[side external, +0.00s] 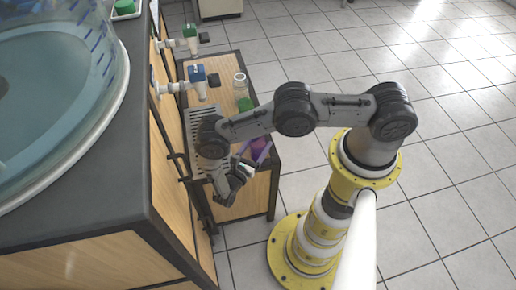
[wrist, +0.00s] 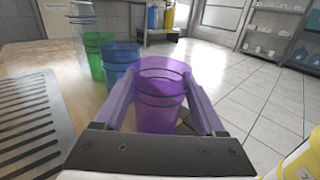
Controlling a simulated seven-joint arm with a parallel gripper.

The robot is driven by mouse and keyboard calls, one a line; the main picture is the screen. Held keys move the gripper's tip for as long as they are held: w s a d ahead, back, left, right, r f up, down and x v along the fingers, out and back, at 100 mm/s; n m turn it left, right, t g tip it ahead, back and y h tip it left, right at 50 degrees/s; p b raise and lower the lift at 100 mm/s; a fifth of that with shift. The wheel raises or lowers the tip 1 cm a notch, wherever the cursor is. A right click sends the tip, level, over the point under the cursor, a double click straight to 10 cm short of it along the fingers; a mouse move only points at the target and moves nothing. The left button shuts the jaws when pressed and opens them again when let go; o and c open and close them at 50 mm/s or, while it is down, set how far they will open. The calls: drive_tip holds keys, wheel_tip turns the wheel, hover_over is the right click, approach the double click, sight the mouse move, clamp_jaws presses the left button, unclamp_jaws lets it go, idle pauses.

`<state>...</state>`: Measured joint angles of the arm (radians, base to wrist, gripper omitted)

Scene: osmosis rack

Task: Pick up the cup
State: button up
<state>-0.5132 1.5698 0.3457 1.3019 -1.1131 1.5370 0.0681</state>
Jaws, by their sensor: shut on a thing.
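In the wrist view a see-through purple cup (wrist: 160,100) stands upright between the two purple fingers of my gripper (wrist: 161,88), which are shut on its sides. In the side view the purple cup (side external: 259,146) shows only in part at my gripper (side external: 250,160), over the right side of the small wooden table. A blue cup (wrist: 119,65) and a green cup (wrist: 97,50) stand behind it to the left in the wrist view. The green cup also shows in the side view (side external: 245,104); the blue cup is hidden there.
A clear cup (side external: 240,79) stands at the table's far end. A metal grate (wrist: 25,115) lies left of the cups. Taps with green (side external: 190,31) and blue (side external: 198,73) tops jut from the wooden cabinet over the table. Open tiled floor (side external: 430,100) lies to the right.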

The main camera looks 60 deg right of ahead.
drive_tip(key=shift+c, duration=0.6)
